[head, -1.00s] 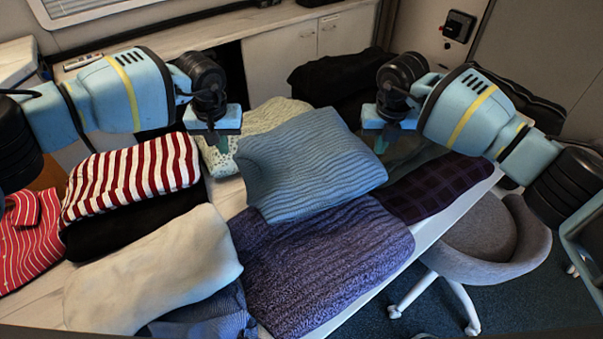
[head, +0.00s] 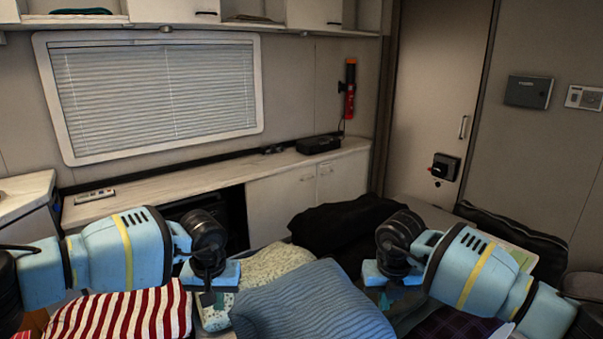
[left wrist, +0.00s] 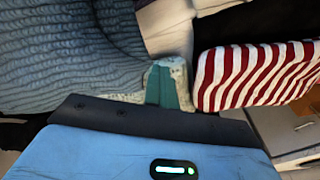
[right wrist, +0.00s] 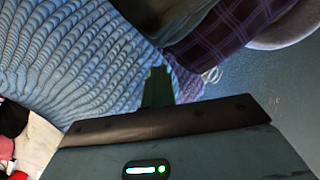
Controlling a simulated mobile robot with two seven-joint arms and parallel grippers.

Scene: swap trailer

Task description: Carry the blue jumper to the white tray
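The blue ribbed jumper (head: 312,303) is at the bottom middle of the head view, its lower part cut off. It also shows in the left wrist view (left wrist: 65,55) and the right wrist view (right wrist: 65,60). My left gripper (head: 208,298) is by the jumper's left edge, with its fingers together. My right gripper (head: 384,298) is by the right edge, also with fingers together. I see no cloth clearly between either pair of fingers; I cannot tell whether they touch the jumper. I make out no white tray.
A red-and-white striped garment (head: 125,315) lies at left and a pale speckled one (head: 275,262) behind the jumper. A dark purple checked garment (head: 450,322) lies at right. A black heap (head: 345,222) is farther back. A long counter (head: 215,180) runs under the window.

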